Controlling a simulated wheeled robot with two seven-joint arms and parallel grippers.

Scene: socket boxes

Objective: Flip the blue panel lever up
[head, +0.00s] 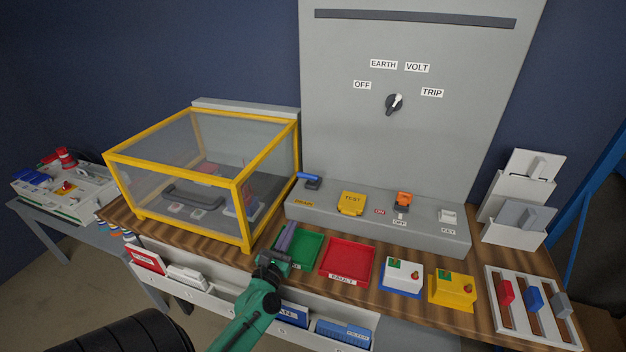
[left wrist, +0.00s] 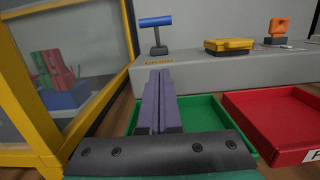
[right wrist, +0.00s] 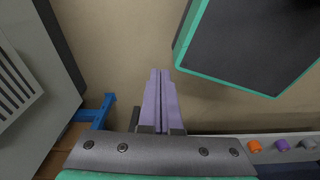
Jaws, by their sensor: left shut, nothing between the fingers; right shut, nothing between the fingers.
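The blue panel lever (head: 309,180) stands at the left end of the grey console (head: 430,230), under the tall panel. In the left wrist view the lever (left wrist: 156,22) shows as a blue crossbar on a dark stem, above a yellow label. My left gripper (head: 288,230) is shut and empty, over the green tray, in front of and below the lever. Its purple fingers (left wrist: 158,78) point toward the console and appear apart from the lever. My right gripper (right wrist: 160,78) shows only in its wrist view, shut and empty, with beige floor beyond it.
A yellow-framed clear box (head: 240,200) stands close left of the lever. A yellow TEST cover (head: 351,202) and an orange switch (head: 403,199) are to its right. The green tray (head: 312,245) and red tray (head: 345,262) lie in front of the console.

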